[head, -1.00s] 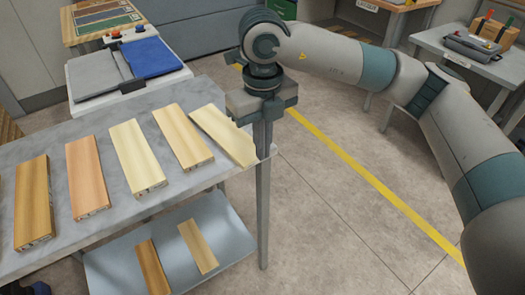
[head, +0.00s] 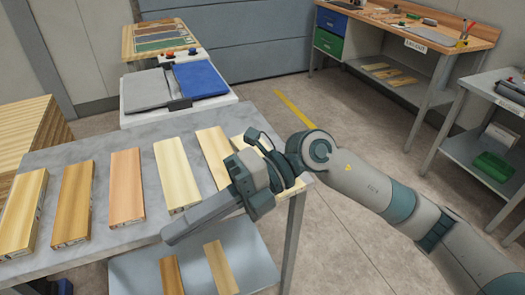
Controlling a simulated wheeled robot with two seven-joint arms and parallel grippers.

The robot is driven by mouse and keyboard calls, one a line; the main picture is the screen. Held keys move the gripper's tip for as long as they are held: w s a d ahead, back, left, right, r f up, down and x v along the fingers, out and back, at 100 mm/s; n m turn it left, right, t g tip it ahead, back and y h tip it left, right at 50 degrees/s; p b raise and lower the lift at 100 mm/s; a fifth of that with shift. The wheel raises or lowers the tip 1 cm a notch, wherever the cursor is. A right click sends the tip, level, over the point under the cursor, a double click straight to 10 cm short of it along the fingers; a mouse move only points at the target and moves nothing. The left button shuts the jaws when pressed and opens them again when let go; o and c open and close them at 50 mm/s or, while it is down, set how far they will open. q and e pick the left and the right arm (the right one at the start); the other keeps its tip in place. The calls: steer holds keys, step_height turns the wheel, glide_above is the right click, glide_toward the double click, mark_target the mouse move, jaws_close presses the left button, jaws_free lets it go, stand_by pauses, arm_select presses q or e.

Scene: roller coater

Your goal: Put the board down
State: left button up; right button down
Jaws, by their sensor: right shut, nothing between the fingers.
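Several flat wooden boards lie in a row on the grey worktable (head: 120,150). They include a tan board (head: 20,212), a brown board (head: 72,205), a pinkish board (head: 126,187), a pale board (head: 177,175) and a light tan board (head: 214,150). One more pale board (head: 239,143) at the right end is mostly hidden behind my right gripper. My right gripper (head: 170,236) is shut and empty, its fingers pointing down-left across the table's front edge, in front of the boards. No board is in it. My left gripper is out of view.
Two boards (head: 221,268) lie on the lower shelf (head: 255,260). Behind the table stands a white unit with grey and blue pads (head: 201,80). A workbench (head: 440,33) stands back right, a grey cart (head: 462,152) at right. Open floor lies between.

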steer(key=w+d+r+m+t+y, duration=0.1)
steer(key=w+r+m+t+y, duration=0.25)
steer(key=r+m+y, duration=0.4)
steer(key=w+d+r+m+t, duration=0.1)
steer(key=w+d+m+t, duration=0.8)
steer(key=m+t, duration=0.8)
steer(key=w+d+f+m+t+h, duration=0.3)
steer(key=d+f+m+h, duration=0.3)
steer(key=f+h, duration=0.3)
steer(key=w+d+f+m+t+h, duration=0.35)
steer(key=d+f+m+h, duration=0.3)
steer(key=f+h, duration=0.25)
steer(key=s+d+f+m+g+h, duration=0.1)
steer(key=s+d+f+m+g, duration=0.15)
steer(key=f, duration=0.55)
steer(key=s+d+f+m+g+h, duration=0.1)
steer(key=s+d+f+g+h, duration=0.2)
steer(key=f, duration=0.5)
steer(key=s+d+f+g, duration=0.3)
steer(key=s+f+g, duration=0.6)
steer(key=s+f, duration=0.85)
steer(key=s+a+f+t+y, duration=0.1)
steer(key=a+f, duration=0.1)
steer(key=f, duration=1.3)
steer(key=s+a+f+t+y, duration=0.1)
steer(key=s+a+f, duration=0.1)
steer(key=f, duration=1.4)
steer(key=shift+s+a+f, duration=0.15)
steer(key=shift+a+f, duration=0.05)
steer(key=shift+f, duration=0.1)
